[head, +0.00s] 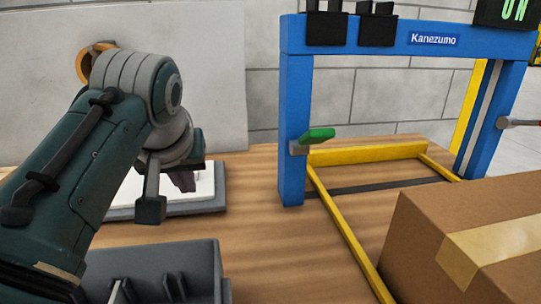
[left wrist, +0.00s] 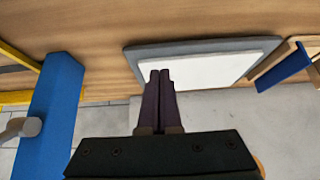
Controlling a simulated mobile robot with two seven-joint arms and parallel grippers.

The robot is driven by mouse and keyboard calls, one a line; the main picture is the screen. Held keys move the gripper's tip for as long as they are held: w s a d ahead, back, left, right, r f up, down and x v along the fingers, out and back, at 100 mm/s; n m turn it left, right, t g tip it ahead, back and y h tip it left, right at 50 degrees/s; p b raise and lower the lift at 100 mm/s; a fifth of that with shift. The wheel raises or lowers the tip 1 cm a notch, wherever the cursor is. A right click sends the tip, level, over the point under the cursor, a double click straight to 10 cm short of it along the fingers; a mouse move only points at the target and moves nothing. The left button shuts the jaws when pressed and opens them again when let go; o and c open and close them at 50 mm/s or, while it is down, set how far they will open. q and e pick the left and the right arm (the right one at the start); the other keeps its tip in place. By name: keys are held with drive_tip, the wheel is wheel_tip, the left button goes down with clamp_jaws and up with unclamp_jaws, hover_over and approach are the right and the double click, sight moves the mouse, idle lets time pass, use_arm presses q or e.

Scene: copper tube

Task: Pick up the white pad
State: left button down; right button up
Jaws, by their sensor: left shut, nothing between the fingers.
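The white pad (head: 205,184) lies flat on a grey base (head: 210,206) at the back left of the wooden table, partly hidden behind my left gripper (head: 183,181). In the left wrist view the white pad (left wrist: 222,69) and its grey base (left wrist: 137,54) lie beyond the fingers. My left gripper (left wrist: 160,75) has its two dark purple fingers pressed together, with nothing between them. The fingertips overlap the near edge of the pad in the picture; I cannot tell whether they touch it. My right gripper is not in view.
A blue frame (head: 295,130) with a green-handled part (head: 318,134) and yellow rails (head: 345,230) stands right of the pad. A cardboard box (head: 430,235) is at the front right, a dark grey bin (head: 205,262) at the front left. Bare table lies between.

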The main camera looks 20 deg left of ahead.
use_arm(q)
drive_tip(key=w+a, duration=0.1)
drive_tip(key=w, duration=0.1)
drive_tip(key=w+a+b, duration=0.1)
drive_tip(key=w+a, duration=0.1)
drive_tip(key=w, duration=0.1)
drive_tip(key=w+a, duration=0.2)
drive_tip(key=shift+w+b, duration=0.4)
drive_tip(key=shift+d+f, duration=0.1)
drive_tip(key=shift+f, duration=0.75)
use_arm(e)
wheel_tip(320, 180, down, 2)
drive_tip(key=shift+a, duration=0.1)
use_arm(q)
drive_tip(key=shift+s, duration=0.1)
